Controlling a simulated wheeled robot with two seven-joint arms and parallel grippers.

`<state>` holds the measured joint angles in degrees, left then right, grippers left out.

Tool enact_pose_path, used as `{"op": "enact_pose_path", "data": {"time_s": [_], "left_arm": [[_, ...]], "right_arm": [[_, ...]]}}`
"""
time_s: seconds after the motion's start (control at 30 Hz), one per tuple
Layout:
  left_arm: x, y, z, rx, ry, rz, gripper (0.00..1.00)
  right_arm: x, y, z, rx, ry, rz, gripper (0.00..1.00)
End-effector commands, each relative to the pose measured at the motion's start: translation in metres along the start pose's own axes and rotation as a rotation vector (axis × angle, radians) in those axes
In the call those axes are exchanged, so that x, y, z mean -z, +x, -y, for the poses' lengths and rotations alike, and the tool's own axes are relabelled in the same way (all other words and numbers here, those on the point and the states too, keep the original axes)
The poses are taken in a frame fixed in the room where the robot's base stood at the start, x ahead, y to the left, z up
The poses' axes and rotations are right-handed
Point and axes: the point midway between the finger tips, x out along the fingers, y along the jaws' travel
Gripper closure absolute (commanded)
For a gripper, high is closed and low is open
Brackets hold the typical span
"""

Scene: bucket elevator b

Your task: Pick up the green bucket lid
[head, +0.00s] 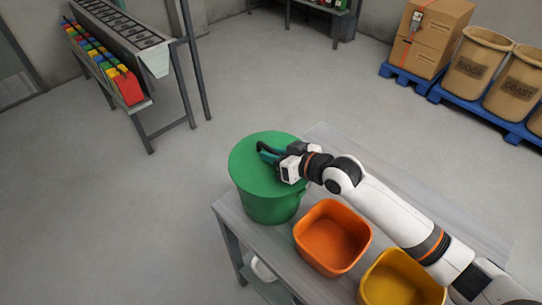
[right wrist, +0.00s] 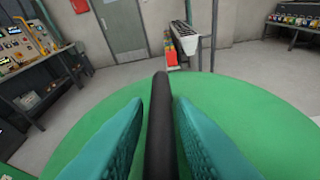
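The green bucket (head: 270,208) stands at the far left corner of the grey table with its round green lid (head: 251,177) on top. The lid fills much of the right wrist view (right wrist: 245,110). A black bar handle (right wrist: 160,110) stands out from the lid. My right gripper (head: 268,153) is over the lid, its teal fingers (right wrist: 158,115) on either side of the handle. The fingers are very close to the bar; I cannot tell whether they press on it. The head view partly hides the handle behind the fingers. My left gripper is not in view.
An orange bin (head: 333,237) and a yellow bin (head: 400,282) stand on the table (head: 232,212) right of the bucket, under or beside my right arm. A rack with coloured blocks (head: 105,65) is at the back left. Pallets with boxes and sacks are back right. Open floor surrounds the table's left side.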

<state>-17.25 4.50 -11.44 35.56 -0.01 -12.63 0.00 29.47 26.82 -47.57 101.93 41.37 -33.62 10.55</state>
Motion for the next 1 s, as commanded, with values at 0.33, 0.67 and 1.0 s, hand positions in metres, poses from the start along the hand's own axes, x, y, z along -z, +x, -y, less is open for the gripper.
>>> {"op": "enact_pose_path", "data": {"time_s": [0.33, 0.67, 1.0], "left_arm": [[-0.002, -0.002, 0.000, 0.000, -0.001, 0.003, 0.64], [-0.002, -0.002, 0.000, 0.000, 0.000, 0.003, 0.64], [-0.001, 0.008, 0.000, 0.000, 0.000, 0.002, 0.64]], "right_arm": [[0.002, 0.009, 0.000, 0.000, -0.001, -0.001, 0.78], [0.001, 0.008, 0.000, 0.000, 0.000, 0.000, 1.00], [-0.029, -0.003, -0.006, -0.002, -0.004, 0.005, 1.00]]}}
